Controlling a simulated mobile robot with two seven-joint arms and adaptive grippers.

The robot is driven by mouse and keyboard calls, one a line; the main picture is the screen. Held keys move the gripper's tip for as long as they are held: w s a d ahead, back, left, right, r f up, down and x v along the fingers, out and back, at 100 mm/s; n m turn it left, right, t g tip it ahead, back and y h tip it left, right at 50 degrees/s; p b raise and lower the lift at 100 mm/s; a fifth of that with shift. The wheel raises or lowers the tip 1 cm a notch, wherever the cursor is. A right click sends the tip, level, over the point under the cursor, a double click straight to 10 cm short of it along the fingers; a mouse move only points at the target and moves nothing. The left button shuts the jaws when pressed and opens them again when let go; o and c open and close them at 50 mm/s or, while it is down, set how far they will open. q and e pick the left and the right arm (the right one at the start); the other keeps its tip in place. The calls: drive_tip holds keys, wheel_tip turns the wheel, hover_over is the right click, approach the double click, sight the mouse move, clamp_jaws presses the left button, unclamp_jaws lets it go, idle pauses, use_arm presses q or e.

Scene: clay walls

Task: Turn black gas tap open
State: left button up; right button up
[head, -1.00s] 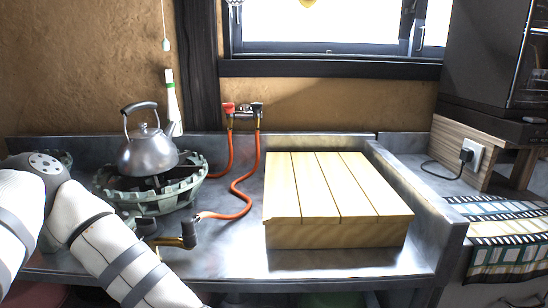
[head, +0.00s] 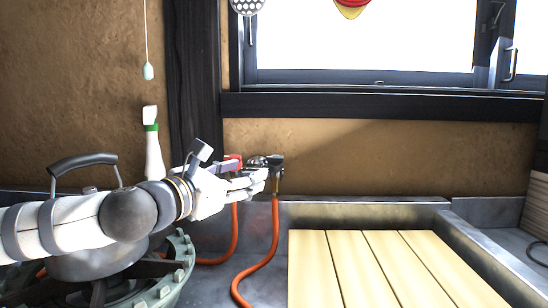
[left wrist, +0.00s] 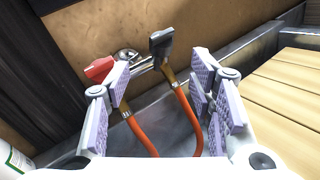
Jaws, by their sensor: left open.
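The black gas tap (head: 277,161) sits on the wall pipe above the sink-side counter, with an orange hose below it. In the left wrist view the black tap handle (left wrist: 161,42) shows ahead of the fingertips, between the two fingers but nearer the right one. My left gripper (head: 258,182) is at the taps in the head view; its fingers (left wrist: 160,82) are spread and hold nothing. The red tap (left wrist: 98,68) is close to the left finger; in the head view it is partly hidden behind my gripper. Whether a finger touches either tap I cannot tell. My right gripper is not in view.
Two orange hoses (head: 273,240) run down from the taps. A kettle (head: 85,165) on a gas ring (head: 175,270) stands under my left arm. A slatted wooden board (head: 380,265) lies at right. A window (head: 370,45) is above.

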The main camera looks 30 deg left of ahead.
sight(274, 162)
use_arm(q)
drive_tip(key=w, duration=0.7)
drive_tip(key=w+d, duration=0.1)
drive_tip(key=w, duration=0.3)
drive_tip(key=shift+w+r, duration=0.2)
drive_tip(key=shift+w, duration=0.15)
drive_tip(key=c, duration=1.1)
drive_tip(key=shift+w+f+n+y+b, duration=0.1)
drive_tip(key=shift+f+n+y+b, duration=0.4)
drive_tip(key=shift+b, duration=0.65)
drive_tip(key=shift+r+n+y+b, duration=0.1)
drive_tip(key=shift+n+y+b, duration=0.2)
drive_tip(key=shift+n+b, duration=0.1)
drive_tip(key=shift+r, duration=0.3)
drive_tip(key=o, duration=1.1)
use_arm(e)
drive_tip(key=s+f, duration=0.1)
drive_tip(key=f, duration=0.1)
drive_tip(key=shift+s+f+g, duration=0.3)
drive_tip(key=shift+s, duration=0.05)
